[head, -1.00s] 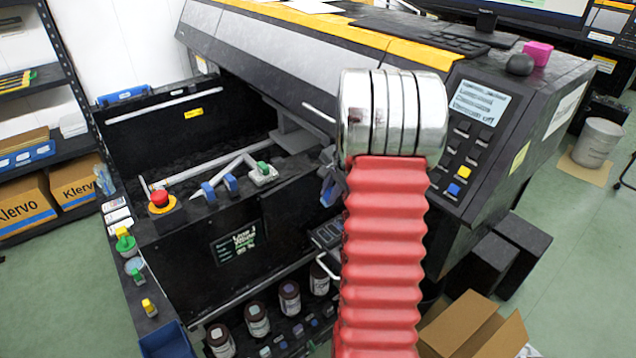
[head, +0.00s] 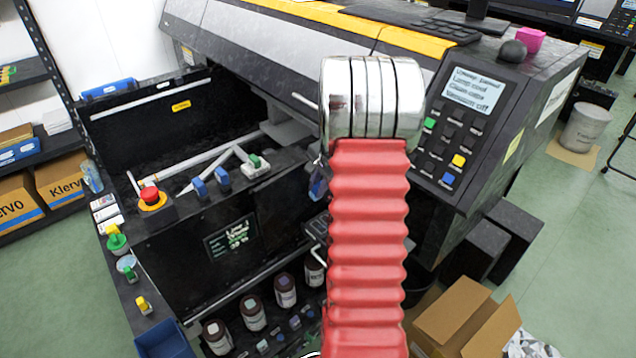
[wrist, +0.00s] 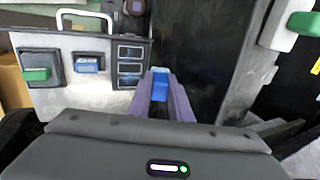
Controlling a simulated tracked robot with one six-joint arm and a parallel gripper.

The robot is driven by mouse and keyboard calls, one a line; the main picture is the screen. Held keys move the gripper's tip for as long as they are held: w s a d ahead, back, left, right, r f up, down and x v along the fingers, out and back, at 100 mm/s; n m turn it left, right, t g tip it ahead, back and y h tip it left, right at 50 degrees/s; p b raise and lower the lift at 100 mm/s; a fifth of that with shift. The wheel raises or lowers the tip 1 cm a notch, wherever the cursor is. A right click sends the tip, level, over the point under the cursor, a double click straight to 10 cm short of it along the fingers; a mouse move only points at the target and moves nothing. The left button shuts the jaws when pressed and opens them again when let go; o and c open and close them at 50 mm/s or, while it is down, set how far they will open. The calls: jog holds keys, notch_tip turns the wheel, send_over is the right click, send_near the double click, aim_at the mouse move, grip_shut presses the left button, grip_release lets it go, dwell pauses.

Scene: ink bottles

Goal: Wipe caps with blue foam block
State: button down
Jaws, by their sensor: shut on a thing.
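In the wrist view, my gripper (wrist: 162,82) is shut on the blue foam block (wrist: 160,90), which shows between its two purple-grey fingers. In the head view, my gripper (head: 318,182) is mostly hidden behind my arm, at the printer's front. The capped brown ink bottles stand in a row on the low shelf under the printer front: one at the left (head: 218,338), others (head: 253,314) (head: 286,291) further right, and one (head: 315,268) beside my arm. My gripper is above this row and apart from it. The cap tops are too small to judge for dirt.
A black panel with a small display (head: 229,239) rises above the bottles. A white handle (head: 318,258) juts out near my arm. A blue bin (head: 165,340) is at the lower left. An open cardboard box (head: 465,318) sits on the floor at the right.

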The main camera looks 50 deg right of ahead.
jog(key=shift+f, duration=1.35)
jog(key=shift+s, duration=0.2)
